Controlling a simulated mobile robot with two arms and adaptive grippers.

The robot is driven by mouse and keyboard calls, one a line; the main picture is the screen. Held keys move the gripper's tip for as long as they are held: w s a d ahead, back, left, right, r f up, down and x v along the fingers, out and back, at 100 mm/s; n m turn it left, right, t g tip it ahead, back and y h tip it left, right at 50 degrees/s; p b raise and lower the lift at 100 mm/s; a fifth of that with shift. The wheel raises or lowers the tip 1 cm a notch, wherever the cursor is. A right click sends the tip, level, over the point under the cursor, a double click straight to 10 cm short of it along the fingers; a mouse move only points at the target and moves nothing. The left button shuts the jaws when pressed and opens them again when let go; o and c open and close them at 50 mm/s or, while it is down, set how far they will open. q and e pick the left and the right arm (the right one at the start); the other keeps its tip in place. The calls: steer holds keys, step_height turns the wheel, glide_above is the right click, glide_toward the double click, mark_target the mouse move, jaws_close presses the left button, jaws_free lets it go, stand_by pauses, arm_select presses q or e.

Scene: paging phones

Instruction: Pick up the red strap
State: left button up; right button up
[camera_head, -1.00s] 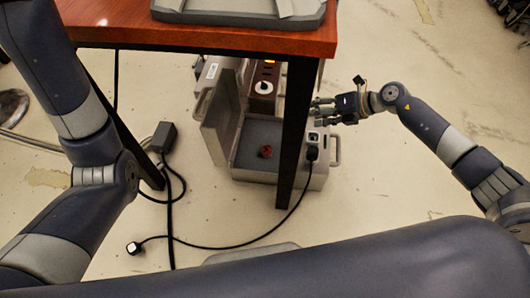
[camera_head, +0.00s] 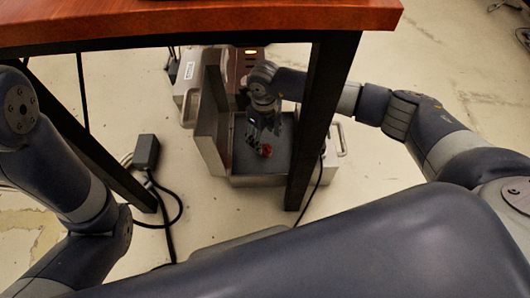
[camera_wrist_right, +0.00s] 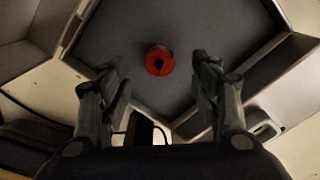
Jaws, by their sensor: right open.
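The red strap (camera_head: 265,150) is a small round red coil lying on the dark grey floor of an open case (camera_head: 262,178) under the table. In the right wrist view the strap (camera_wrist_right: 159,61) sits between and beyond the fingertips, with a dark centre. My right gripper (camera_head: 262,140) reaches into the case and is just above and beside the strap. In the right wrist view the gripper (camera_wrist_right: 160,72) is open and empty, its two fingers on either side. My left arm is at the left edge, but its gripper is not in view.
The wooden table (camera_head: 150,25) overhangs the case, and a black table leg (camera_head: 322,110) stands in front of its right part. The raised case lid (camera_head: 210,110) is on the left. A black power adapter (camera_head: 146,150) with cables lies on the floor.

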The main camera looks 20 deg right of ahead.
mark_target(266, 149)
steer(key=shift+f, duration=0.45)
steer(key=f+b, duration=0.2)
steer(key=b, duration=0.1)
steer(key=f+b, duration=0.1)
steer(key=f, duration=0.1)
steer(key=shift+s+d, duration=0.1)
steer(key=shift+s, duration=0.25)
steer(key=shift+f+b, duration=0.55)
steer(key=shift+r, duration=0.1)
steer(key=c, duration=0.9)
